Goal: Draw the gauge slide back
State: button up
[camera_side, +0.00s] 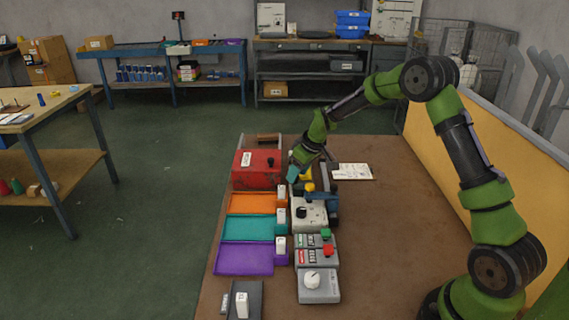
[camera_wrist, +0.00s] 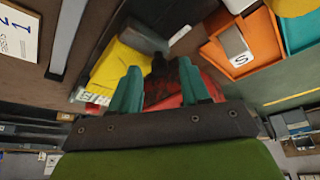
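I cannot pick out the gauge slide with certainty. A blue fixture (camera_side: 322,197) with yellow parts (camera_side: 307,186) stands right of the trays, partly behind my arm. In the wrist view a yellow part (camera_wrist: 122,66) with a grey block (camera_wrist: 146,38) lies just beyond my left finger. My gripper (camera_side: 293,174) is low, between the red box (camera_side: 246,179) and the blue fixture. In the wrist view my gripper (camera_wrist: 160,88) has its two teal fingers well apart. A dark upright piece and the red box's surface (camera_wrist: 166,92) show between them; contact cannot be told.
Orange (camera_side: 251,204), teal (camera_side: 246,229) and purple (camera_side: 243,259) trays line the left. A grey box with a black knob (camera_side: 311,214), a button panel (camera_side: 317,249) and a white-dial box (camera_side: 318,286) stand in front. A printed sheet (camera_side: 353,171) lies right; the bench beyond is clear.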

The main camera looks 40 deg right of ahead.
aim_at(299, 178)
grip_shut()
jog(key=s+a, duration=0.3)
dwell(0.5)
grip_release()
jog(key=shift+r, duration=0.1)
